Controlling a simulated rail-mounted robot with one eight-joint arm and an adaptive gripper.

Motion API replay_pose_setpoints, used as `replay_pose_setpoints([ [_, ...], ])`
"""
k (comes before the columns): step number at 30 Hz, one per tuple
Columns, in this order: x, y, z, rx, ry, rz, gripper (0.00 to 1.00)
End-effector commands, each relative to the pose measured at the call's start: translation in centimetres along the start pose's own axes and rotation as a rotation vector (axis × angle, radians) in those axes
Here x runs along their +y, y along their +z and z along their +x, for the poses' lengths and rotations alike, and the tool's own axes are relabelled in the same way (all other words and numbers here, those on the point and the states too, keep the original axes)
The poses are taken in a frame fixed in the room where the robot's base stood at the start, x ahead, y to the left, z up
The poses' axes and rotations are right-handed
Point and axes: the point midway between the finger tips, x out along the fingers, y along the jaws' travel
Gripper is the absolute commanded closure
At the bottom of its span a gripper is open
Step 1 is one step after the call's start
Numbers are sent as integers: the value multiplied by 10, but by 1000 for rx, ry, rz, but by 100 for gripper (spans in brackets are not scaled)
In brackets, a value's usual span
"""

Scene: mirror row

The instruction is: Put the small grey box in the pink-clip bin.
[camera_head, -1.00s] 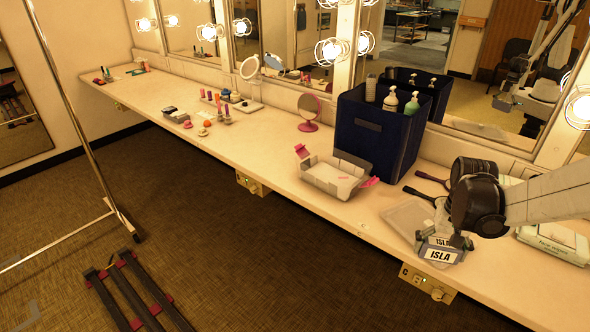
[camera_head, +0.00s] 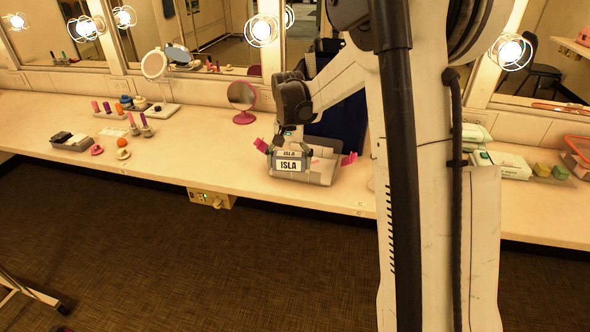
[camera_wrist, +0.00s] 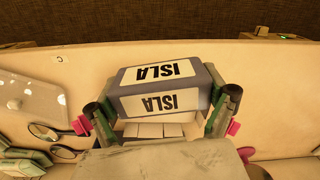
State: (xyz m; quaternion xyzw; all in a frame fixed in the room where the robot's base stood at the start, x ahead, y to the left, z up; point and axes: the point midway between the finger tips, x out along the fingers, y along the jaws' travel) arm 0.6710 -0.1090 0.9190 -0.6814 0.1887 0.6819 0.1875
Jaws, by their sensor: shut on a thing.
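The small grey box (camera_head: 291,165) bears white "ISLA" labels on two faces. My gripper (camera_head: 291,147) is shut on it, with a finger at each side in the wrist view (camera_wrist: 164,105). The pink-clip bin (camera_head: 324,174) is a pale, divided open tray on the counter, with pink clips at its sides. The box is over the bin's left front part in the head view and hides some of it. In the wrist view the bin's pale compartments (camera_wrist: 158,130) show just past the box. I cannot tell how high the box is above the bin.
A pink-framed round mirror (camera_head: 242,98) stands behind the bin to the left. A dark blue bin (camera_head: 343,122) stands behind, partly hidden by my arm. A clear tray (camera_wrist: 33,98) and hand mirrors (camera_wrist: 46,131) lie beside the bin. Bare counter (camera_head: 205,165) lies left.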

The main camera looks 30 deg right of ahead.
Motion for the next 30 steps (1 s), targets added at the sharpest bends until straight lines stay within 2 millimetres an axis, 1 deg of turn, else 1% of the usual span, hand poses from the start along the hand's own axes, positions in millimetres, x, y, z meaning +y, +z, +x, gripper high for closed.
replay_pose_setpoints([
  [1, 10, -13, -2, 0, 0, 57, 55],
  [3, 19, -25, -6, 0, 0, 121, 55],
  [6, 26, -37, -9, 0, 0, 172, 55],
  [8, 28, -44, -8, 0, 0, 183, 55],
  [11, 30, -58, 1, 0, 0, 186, 55],
  [18, 34, -101, 27, 0, 0, 183, 55],
  [24, 38, -134, 47, 0, 0, 183, 55],
  [27, 39, -144, 54, 0, 0, 182, 55],
  [30, 40, -150, 57, 0, 0, 181, 55],
])
